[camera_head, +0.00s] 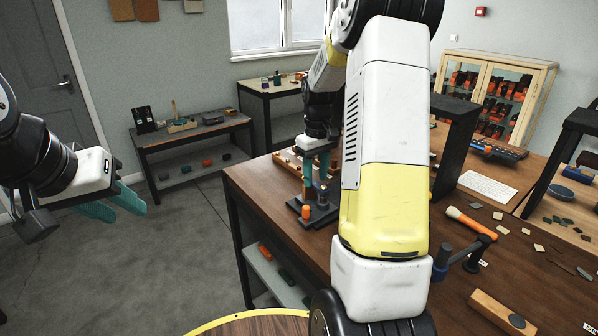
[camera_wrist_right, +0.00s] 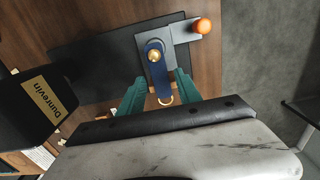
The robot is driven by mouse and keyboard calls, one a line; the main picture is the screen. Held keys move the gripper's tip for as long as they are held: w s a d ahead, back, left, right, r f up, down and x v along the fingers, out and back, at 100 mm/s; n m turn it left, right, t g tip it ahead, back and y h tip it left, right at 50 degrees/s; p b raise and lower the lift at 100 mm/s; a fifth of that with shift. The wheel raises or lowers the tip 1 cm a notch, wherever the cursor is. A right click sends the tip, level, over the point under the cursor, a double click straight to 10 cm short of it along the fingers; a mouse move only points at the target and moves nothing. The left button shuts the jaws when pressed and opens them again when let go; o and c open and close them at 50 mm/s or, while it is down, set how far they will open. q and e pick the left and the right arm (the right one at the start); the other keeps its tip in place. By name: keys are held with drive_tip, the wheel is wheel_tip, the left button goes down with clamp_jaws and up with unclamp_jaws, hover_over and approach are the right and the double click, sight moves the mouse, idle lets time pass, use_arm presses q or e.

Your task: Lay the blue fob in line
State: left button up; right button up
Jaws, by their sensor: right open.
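The blue fob (camera_wrist_right: 157,72) is a narrow dark blue strap with a brass stud and a brass ring at its near end. In the right wrist view it lies along a grey metal plate (camera_wrist_right: 149,31) on a black base, beside an orange knob (camera_wrist_right: 201,26). My right gripper (camera_wrist_right: 157,92) is open, with one teal finger on each side of the fob's near part; contact cannot be told. In the head view my right gripper (camera_head: 316,170) is over the press base (camera_head: 321,216), partly hidden by my arm. My left gripper (camera_head: 120,205) is open and empty over the floor at the left.

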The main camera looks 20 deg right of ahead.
wheel_tip(320, 180, up, 6)
drive_tip(key=shift+f, duration=0.1)
drive_tip(key=shift+r, duration=0.2)
idle(0.5)
drive_tip(key=shift+s+a+r, duration=0.15)
drive_tip(key=shift+s+r, duration=0.05)
drive_tip(key=shift+r, duration=0.05)
drive_tip(key=s+a+r+m+t+y, duration=0.1)
drive_tip(key=s+a+r+t, duration=0.2)
drive_tip(key=s+a, duration=0.3)
drive_tip(key=s+a+r+m+t+y, duration=0.1)
drive_tip(key=s+a+r, duration=0.5)
drive_tip(key=s, duration=1.1)
drive_tip(key=shift+s+a+m+t, duration=0.3)
drive_tip(key=shift+a+m+t, duration=0.25)
drive_tip(key=shift+t, duration=0.55)
